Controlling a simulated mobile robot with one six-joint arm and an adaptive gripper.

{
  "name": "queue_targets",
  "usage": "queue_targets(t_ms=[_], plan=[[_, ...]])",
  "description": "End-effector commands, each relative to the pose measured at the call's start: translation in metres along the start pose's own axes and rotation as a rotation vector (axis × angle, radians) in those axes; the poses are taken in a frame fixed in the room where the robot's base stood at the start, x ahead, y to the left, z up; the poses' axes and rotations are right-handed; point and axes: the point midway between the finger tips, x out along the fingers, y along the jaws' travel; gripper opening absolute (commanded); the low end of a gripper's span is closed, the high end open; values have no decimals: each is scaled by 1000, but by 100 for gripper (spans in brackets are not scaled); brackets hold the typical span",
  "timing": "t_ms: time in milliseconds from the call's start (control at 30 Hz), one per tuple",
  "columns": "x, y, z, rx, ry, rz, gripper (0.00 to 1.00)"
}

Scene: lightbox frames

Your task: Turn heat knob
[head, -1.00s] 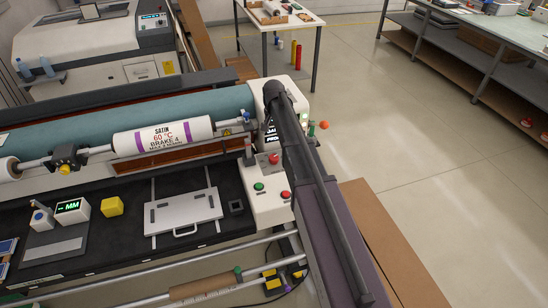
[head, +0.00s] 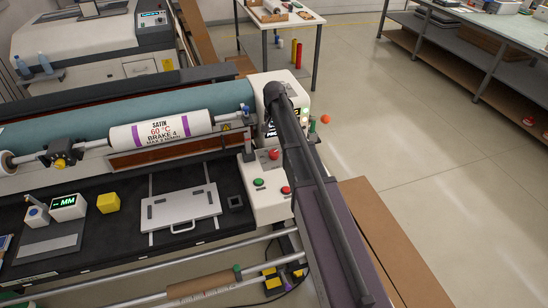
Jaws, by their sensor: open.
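A laminator-like machine with a long teal roller (head: 120,118) fills the left side. Its white end housing (head: 298,84) stands at the roller's right end. A dark display (head: 269,129) with white lettering shows on the housing, partly covered by my dark arm link. No heat knob can be made out; my arm hides part of the control face. A lower white panel (head: 262,203) carries a green button (head: 258,182) and red buttons (head: 274,154). My gripper cannot be seen; only arm links cross the housing.
A white plate with a handle (head: 181,209), a yellow cube (head: 108,203) and a small green display (head: 66,203) sit on the black bed. A labelled roll (head: 160,131) lies before the roller. Open floor (head: 420,180) is at right, with brown boards beside my arm.

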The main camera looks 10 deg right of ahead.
Motion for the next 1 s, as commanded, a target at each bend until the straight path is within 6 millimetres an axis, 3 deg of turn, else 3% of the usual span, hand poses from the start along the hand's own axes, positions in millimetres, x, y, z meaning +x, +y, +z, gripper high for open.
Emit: queue_targets(t_ms=[1000], plan=[[83,0,0,0,0,0,96]])
